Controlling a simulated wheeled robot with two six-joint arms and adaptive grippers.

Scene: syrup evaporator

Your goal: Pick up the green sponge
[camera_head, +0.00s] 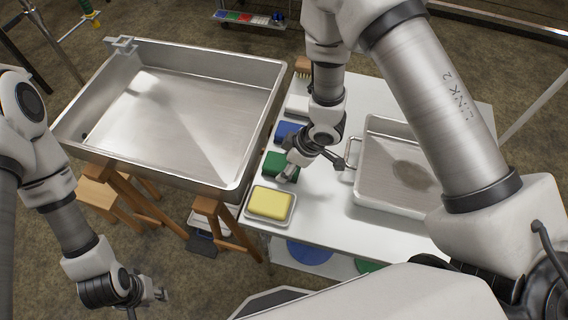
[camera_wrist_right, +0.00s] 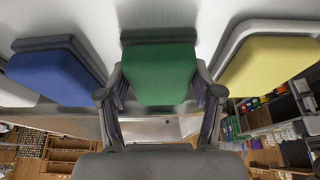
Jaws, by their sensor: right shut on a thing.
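The green sponge (camera_head: 272,161) lies on the white table between a blue sponge and a yellow one. My right gripper (camera_head: 290,171) reaches it from above and partly covers it in the head view. In the right wrist view the green sponge (camera_wrist_right: 159,72) sits between the two fingers of my right gripper (camera_wrist_right: 161,98), one at each side edge, and the gripper is shut on it. The sponge still appears at table level. My left gripper (camera_head: 150,296) is low at the left, away from the table; its finger opening is unclear.
The blue sponge (camera_head: 285,132) and the yellow sponge (camera_head: 270,203) in its tray (camera_head: 254,216) flank the green one closely. A metal pan (camera_head: 372,202) with a handle stands to the right. A large steel evaporator pan (camera_head: 262,135) on wooden legs borders the table's left side.

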